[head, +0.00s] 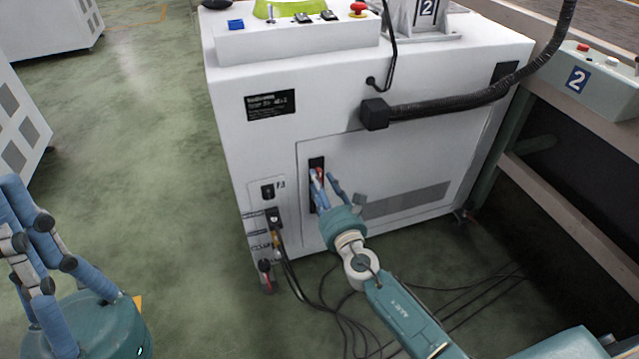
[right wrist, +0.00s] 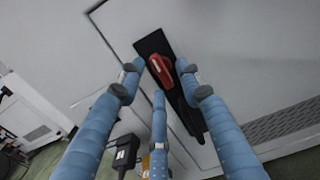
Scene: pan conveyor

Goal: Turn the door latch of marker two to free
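The door latch is a red handle (right wrist: 161,72) on a long black plate (right wrist: 194,118), set in the white cabinet's door panel. In the right wrist view, the handle lies roughly along the plate. In the head view, only a little red shows between my fingers, on the black plate (head: 316,164). My right gripper (right wrist: 159,74) has its blue fingers around the handle, with small gaps visible; contact cannot be told. It also shows at the door in the head view (head: 325,182). My left gripper (head: 35,235) is open and empty at the lower left, away from the cabinet.
The white cabinet (head: 230,120) carries a "2" sign (head: 427,9) on top. A black hose (head: 450,108) crosses above the door. Plugs and cables (head: 275,225) hang left of the door and trail on the floor. A box marked 2 (head: 610,85) stands right. Green floor is clear at left.

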